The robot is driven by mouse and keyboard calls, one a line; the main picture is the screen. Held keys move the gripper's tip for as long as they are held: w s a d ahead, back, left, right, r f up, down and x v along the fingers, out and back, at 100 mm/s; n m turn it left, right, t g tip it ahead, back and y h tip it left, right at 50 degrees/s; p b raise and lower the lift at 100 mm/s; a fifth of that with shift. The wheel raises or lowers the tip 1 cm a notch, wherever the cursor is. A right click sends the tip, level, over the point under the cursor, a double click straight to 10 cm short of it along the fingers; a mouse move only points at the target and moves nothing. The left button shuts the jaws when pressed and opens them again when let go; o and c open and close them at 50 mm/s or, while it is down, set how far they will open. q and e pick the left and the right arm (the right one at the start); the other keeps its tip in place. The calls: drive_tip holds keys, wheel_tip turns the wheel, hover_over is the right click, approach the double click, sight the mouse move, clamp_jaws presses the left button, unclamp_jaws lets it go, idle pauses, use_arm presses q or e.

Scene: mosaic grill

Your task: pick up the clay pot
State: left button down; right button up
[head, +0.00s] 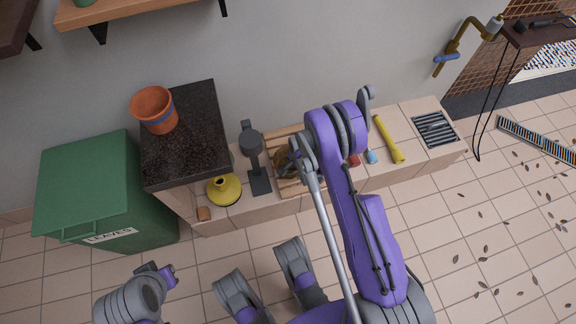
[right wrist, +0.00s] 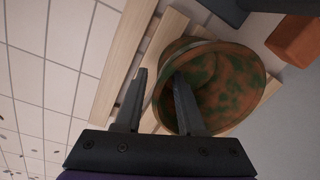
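A round pot (head: 282,163), brown in the head view, sits on the slatted wooden board and is partly hidden by my right arm. In the right wrist view the pot (right wrist: 235,85) is terracotta with green patches, its open mouth towards the camera. My right gripper (head: 296,153) is above it, fingers apart. In the right wrist view the gripper (right wrist: 158,88) has one finger over the pot's mouth and the other outside the rim. Contact cannot be told. A second, orange pot with a blue band (head: 155,108) stands on the dark stone top. My left gripper (head: 158,271) is low at the left.
The wooden board (head: 287,188) lies on a tiled bench. A yellow vase (head: 224,188) and a dark stand (head: 259,180) are left of it; a yellow cylinder (head: 389,138) and a grate (head: 435,129) are right. A green leaves bin (head: 85,185) stands left.

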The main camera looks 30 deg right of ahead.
drive_tip(key=shift+f, duration=0.65)
clamp_jaws()
idle(0.9)
